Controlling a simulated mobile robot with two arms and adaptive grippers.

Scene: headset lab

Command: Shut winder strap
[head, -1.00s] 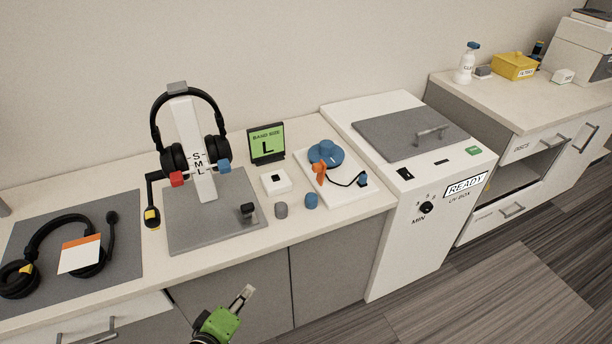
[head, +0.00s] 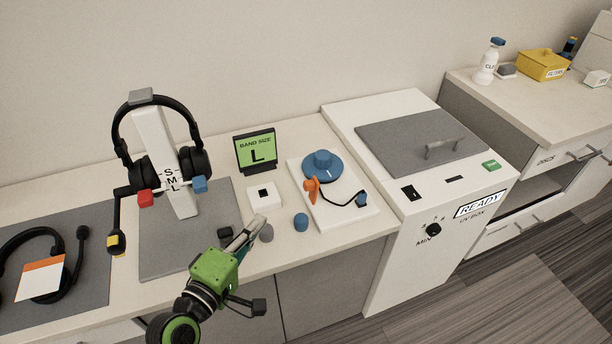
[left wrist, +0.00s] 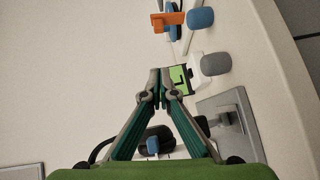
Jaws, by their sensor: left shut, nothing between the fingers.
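The cable winder is a blue reel (head: 322,168) on a white base plate (head: 342,214), on the counter left of the UV box. Its orange strap (head: 312,189) stands up at the reel's front left side; I cannot tell whether it touches the reel. A black cable runs from there to a blue plug (head: 361,199) at the right. My left gripper (head: 258,222) is shut and empty, over the counter's front edge, left of and nearer than the winder. The strap also shows at the top of the left wrist view (left wrist: 168,20), beyond the fingertips (left wrist: 160,72). My right gripper is not in view.
A grey knob (head: 266,233) and a blue knob (head: 301,222) stand between my gripper and the winder. A white block (head: 263,197) and the green band size sign (head: 256,150) are behind. The headset stand (head: 166,165) is left, the UV box (head: 420,160) right.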

